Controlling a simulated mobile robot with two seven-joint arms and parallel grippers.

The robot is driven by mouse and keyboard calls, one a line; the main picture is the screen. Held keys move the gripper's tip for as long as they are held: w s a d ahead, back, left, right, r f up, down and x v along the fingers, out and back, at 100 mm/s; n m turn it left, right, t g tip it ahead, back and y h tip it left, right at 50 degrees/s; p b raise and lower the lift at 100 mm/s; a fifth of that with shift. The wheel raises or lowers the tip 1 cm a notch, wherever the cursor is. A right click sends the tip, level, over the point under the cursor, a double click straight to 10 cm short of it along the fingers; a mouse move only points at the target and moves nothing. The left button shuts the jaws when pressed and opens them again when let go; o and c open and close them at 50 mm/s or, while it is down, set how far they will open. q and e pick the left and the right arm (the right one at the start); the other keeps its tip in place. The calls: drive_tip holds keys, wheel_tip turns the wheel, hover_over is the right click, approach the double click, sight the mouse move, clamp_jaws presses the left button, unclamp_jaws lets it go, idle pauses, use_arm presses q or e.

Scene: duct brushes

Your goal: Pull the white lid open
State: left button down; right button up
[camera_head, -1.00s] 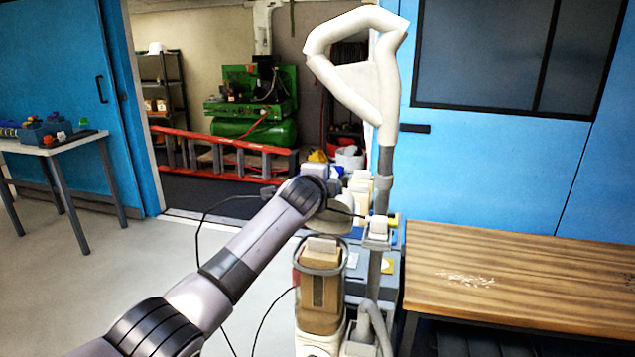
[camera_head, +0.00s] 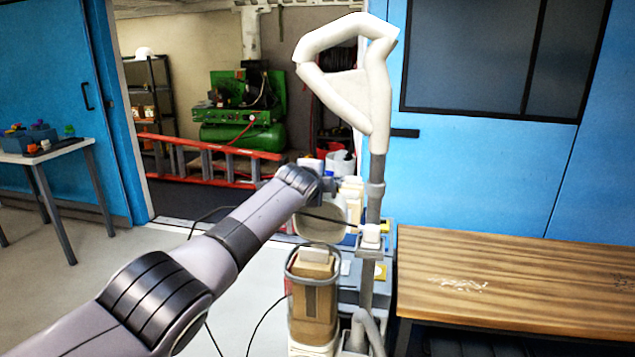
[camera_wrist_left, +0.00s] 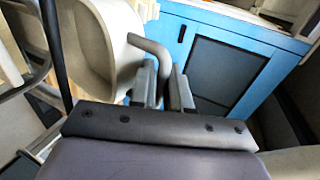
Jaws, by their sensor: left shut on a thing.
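The white lid (camera_head: 320,222) shows in the head view as a pale rounded piece above the open canister (camera_head: 313,300) of an upright machine. It is tilted up, apart from the canister's rim. My left gripper (camera_wrist_left: 163,85) is shut on the lid's grey curved handle (camera_wrist_left: 151,47) in the left wrist view, beside the pale shell of the lid (camera_wrist_left: 112,45). In the head view my left wrist is just above the lid, and the fingers are hidden. My right gripper is not in view.
The machine's pole and white loop handle (camera_head: 340,75) rise just right of the lid. A wooden bench (camera_head: 510,280) stands at the right, a small table (camera_head: 50,152) at the left. A red ladder (camera_head: 200,160) lies behind.

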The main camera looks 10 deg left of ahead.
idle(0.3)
use_arm(q)
drive_tip(key=c, duration=1.2)
unclamp_jaws()
drive_tip(key=shift+c, duration=0.2)
drive_tip(key=shift+s, duration=0.2)
drive_tip(key=v, duration=0.6)
drive_tip(key=shift+s+r, duration=0.3)
drive_tip(key=shift+s, duration=0.05)
drive_tip(key=shift+a, duration=0.1)
